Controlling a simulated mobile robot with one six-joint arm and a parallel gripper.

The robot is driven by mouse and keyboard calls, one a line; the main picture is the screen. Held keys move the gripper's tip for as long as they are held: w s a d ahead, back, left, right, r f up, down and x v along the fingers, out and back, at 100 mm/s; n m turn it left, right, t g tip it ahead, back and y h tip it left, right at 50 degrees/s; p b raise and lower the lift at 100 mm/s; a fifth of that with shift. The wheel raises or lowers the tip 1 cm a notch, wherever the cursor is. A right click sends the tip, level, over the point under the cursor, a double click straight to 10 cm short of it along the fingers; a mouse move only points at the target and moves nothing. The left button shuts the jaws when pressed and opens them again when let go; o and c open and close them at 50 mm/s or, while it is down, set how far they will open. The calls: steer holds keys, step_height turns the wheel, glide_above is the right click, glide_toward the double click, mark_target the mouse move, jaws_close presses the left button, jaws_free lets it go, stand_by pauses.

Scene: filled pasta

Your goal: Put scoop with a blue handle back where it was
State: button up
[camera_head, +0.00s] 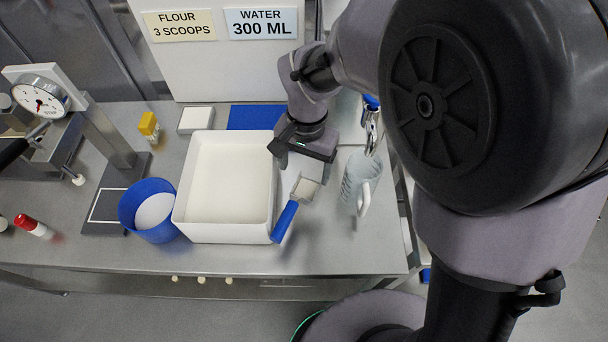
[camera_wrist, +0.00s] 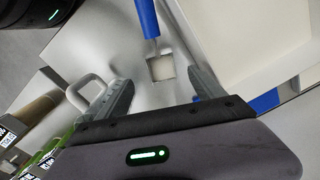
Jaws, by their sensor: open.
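The scoop has a blue handle (camera_head: 285,222) and a small square pale head (camera_head: 306,188). It lies just right of the white bin, with the handle toward the table's front edge and close to the bin's front right corner. In the wrist view the scoop head (camera_wrist: 160,67) shows just beyond the fingertips, and the blue handle (camera_wrist: 147,18) points away. My gripper (camera_head: 304,166) is open and empty, right behind the scoop head. Its two fingers (camera_wrist: 163,88) stand apart, with nothing between them.
The white bin (camera_head: 185,228) holds pale powder. A blue tub (camera_head: 146,231) stands left of it, and a blue mat (camera_head: 255,117) lies behind. A clear jug (camera_head: 351,183) stands close on the right. A dial scale (camera_head: 41,101) is at left. Bare table lies in front.

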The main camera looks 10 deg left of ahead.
steer(key=s+d+r+m+t+y, duration=0.1)
steer(key=d+r+t, duration=0.1)
steer(key=d+r, duration=0.8)
steer(key=s+d+r+m+t+b, duration=0.1)
steer(key=s+d+r+t, duration=0.3)
steer(key=s+d, duration=0.5)
steer(key=shift+s+d+r+m+y+b, duration=0.2)
steer(key=shift+s+r+m+y+b, duration=0.1)
steer(key=shift+s+y+b, duration=0.15)
